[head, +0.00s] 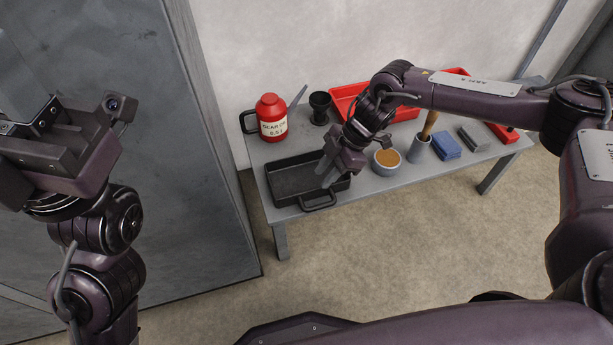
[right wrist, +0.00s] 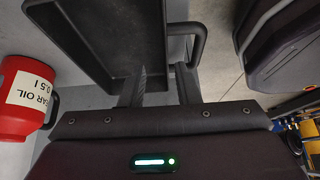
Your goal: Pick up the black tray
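The black tray (head: 285,196) lies at the front left corner of the grey table, with a loop handle (head: 319,203) on its front side. My right gripper (head: 325,172) is low over the tray's right part. In the right wrist view, its two fingers (right wrist: 163,88) are apart, one over the tray's inside (right wrist: 105,45) and one outside the wall by the handle (right wrist: 201,45). I cannot tell whether they touch the tray. My left gripper (head: 35,125) is raised at the far left, away from the table; its finger gap is unclear.
A red gear oil jug (head: 271,118) stands behind the tray, with a black cup (head: 320,106) beside it. A grey cabinet (head: 110,60) is at left.

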